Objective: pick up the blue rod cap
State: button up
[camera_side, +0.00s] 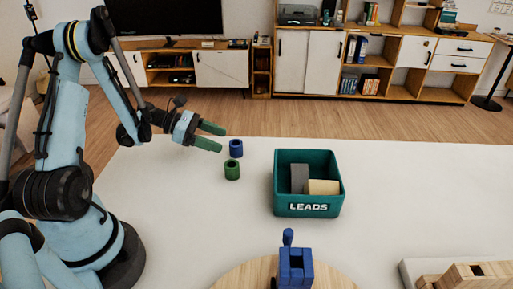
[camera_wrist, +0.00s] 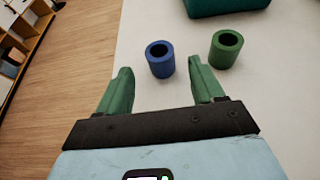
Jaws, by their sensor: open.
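The blue rod cap (camera_side: 236,148) is a short hollow cylinder standing upright on the white table near its far edge. It also shows in the wrist view (camera_wrist: 160,60), ahead of my fingers and between their lines, nearer the right finger. My gripper (camera_side: 215,137) has green fingers, spread open and empty, to the left of the cap in the side view. The fingers are apart from the cap. In the wrist view my gripper (camera_wrist: 160,85) shows both fingers. A similar green cap (camera_side: 232,170) stands close to the blue one and also shows in the wrist view (camera_wrist: 225,48).
A teal bin (camera_side: 309,208) marked LEADS holds a grey block (camera_side: 299,178) and a beige block (camera_side: 323,187). A blue device with a lever (camera_side: 296,268) stands on a round wooden board (camera_side: 240,277). A wooden piece (camera_side: 470,275) lies at right. The table between is clear.

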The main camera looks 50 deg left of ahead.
aim_at(241, 145)
jog(key=shift+r+x, duration=0.1)
jog(key=shift+x, duration=1.6)
jog(key=shift+r+x, duration=0.15)
jog(key=shift+x, duration=1.6)
jog(key=shift+d, duration=0.1)
jog(key=shift+c, duration=0.3)
jog(key=c, duration=1)
